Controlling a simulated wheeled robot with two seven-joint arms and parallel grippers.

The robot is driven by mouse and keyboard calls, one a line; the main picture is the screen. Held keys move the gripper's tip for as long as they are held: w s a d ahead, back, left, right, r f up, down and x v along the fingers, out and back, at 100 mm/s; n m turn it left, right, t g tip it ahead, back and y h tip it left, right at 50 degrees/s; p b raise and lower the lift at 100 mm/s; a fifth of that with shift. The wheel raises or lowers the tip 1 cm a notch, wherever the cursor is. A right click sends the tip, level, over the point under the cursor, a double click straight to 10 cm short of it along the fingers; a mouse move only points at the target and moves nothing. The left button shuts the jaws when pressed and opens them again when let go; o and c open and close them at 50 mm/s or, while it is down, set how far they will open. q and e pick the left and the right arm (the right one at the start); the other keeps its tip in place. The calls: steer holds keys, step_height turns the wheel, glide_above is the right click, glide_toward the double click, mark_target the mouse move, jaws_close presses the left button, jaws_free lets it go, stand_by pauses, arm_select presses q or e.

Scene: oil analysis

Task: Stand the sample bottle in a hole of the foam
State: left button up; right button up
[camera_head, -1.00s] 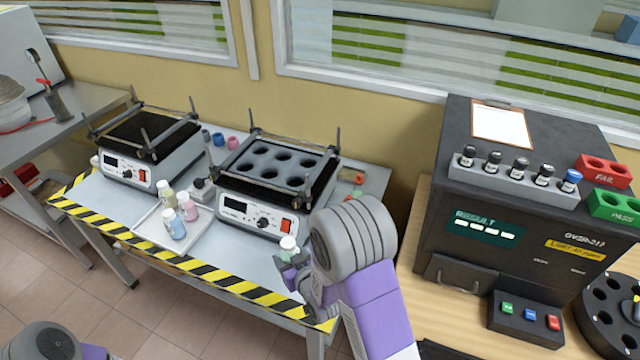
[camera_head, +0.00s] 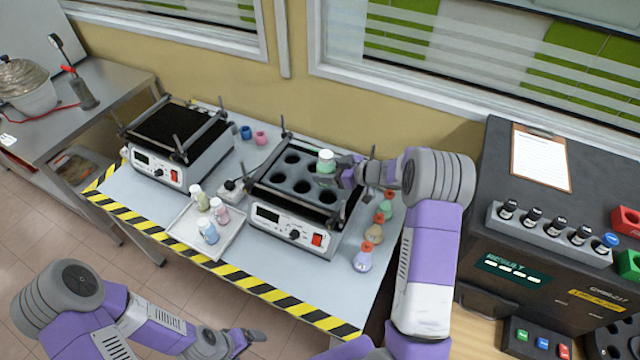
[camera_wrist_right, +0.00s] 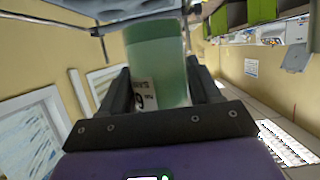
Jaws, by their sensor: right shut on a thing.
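The sample bottle (camera_head: 326,160) is pale green with a white cap. My right gripper (camera_head: 334,174) is shut on it and holds it over the right part of the foam (camera_head: 283,187), a dark block with several round holes on the right shaker. In the right wrist view the bottle (camera_wrist_right: 158,65) sits between the two fingers, its label partly showing. I cannot tell how far its base is from the foam, as the gripper hides it. My left gripper (camera_head: 250,340) is low at the front, away from the shaker; whether its jaws are open is unclear.
A white tray (camera_head: 232,241) with several bottles stands left of the right shaker (camera_head: 290,232). Coloured flasks (camera_head: 374,232) stand along its right side. Thin upright posts (camera_head: 283,150) rise at the shaker's corners. A dark analyser (camera_head: 500,230) stands at right.

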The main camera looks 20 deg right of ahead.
steer(key=f, duration=0.5)
steer(key=shift+s+d+f+b, duration=0.1)
steer(key=shift+d+f+b, duration=0.2)
steer(key=shift+d+b, duration=0.05)
step_height(320, 180, down, 4)
steer(key=shift+r, duration=0.15)
steer(key=shift+f, duration=0.3)
steer(key=o, duration=1.2)
steer(key=v, duration=1.2)
steer(key=shift+r, duration=0.15)
